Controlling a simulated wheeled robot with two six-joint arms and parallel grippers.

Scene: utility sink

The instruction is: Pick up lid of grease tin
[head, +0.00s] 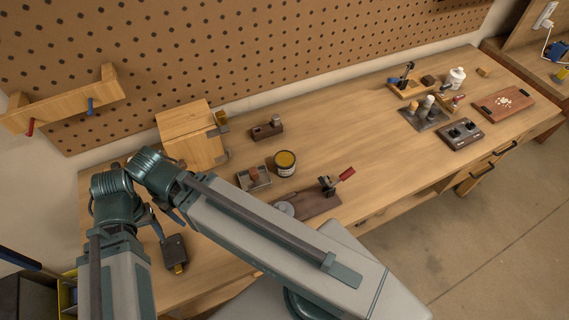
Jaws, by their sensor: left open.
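The grease tin (285,163) stands upright on the bench, a dark can with a pale label and a yellow top surface. A flat grey disc (284,208), which looks like its lid, lies just in front of the tin, partly hidden by my arm. My left gripper (166,219) shows only as thin dark parts beside the arm joints at the left. It is open, left of the tin and apart from the disc. Much of it is hidden or hard to make out. My right gripper cannot be made out.
A metal tray with a wooden piece (254,179) stands left of the tin. A toggle clamp with a red handle (336,181) is to its right. A wooden box (190,134) stands behind left. A dark box (175,251) lies near the front.

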